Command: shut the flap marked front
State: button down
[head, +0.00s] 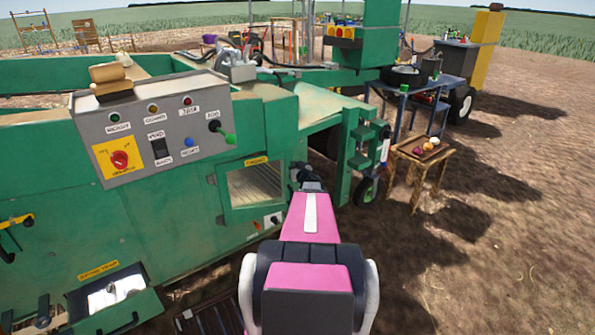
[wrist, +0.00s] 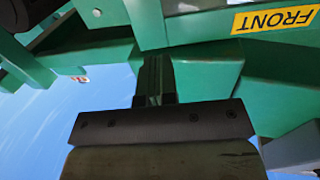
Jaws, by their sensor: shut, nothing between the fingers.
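The flap marked FRONT carries a yellow label (wrist: 278,18) at the upper right in the wrist view. In the head view a green-framed opening (head: 229,212) on the machine's side has a small yellow label (head: 256,161) above it; its print is too small to read. I cannot tell how far the flap stands open. My gripper (wrist: 154,62) is shut and empty, its tips close to the edge of green metal below the label. Whether they touch is unclear. In the head view it is right of the opening, largely hidden by my pink arm.
A grey control box (head: 155,130) with lamps and switches sits on the green machine. Lower left, another hatch (head: 118,315) stands open. Right of my arm are a small wheel (head: 366,192), a wooden stool (head: 420,157) with vegetables and a blue table (head: 445,82).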

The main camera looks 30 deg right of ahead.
aim_at(286, 156)
jog(key=w, duration=0.7)
jog(key=shift+d, duration=0.4)
jog(key=w, duration=0.4)
jog(key=shift+w+d, duration=0.1)
jog(key=shift+d, duration=0.2)
jog(key=shift+a, duration=0.1)
